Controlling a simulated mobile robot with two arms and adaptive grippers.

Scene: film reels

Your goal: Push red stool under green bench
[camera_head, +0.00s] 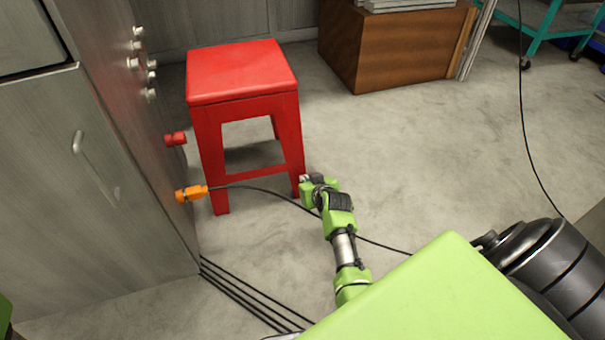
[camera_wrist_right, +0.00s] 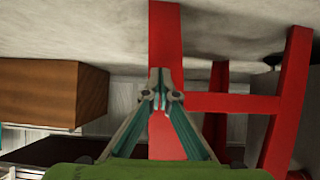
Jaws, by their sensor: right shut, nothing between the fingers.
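The red stool (camera_head: 242,72) stands upright on the floor beside the grey cabinet in the head view. My right gripper (camera_head: 305,181) is at its near right leg. In the right wrist view, the closed fingers (camera_wrist_right: 160,92) are in front of a red stool leg (camera_wrist_right: 165,35), with nothing between them. I cannot tell whether they touch the leg. A teal-green wheeled frame (camera_head: 541,32) shows at the top right of the head view; I cannot tell whether it is the green bench. My left gripper is not in view.
A grey cabinet (camera_head: 95,190) with knobs and connectors stands close to the stool's left. A brown wooden box (camera_head: 395,50) stands behind right. A black cable (camera_head: 262,191) runs from an orange plug (camera_head: 190,193) past the stool's legs. Open floor (camera_head: 440,140) lies to the right.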

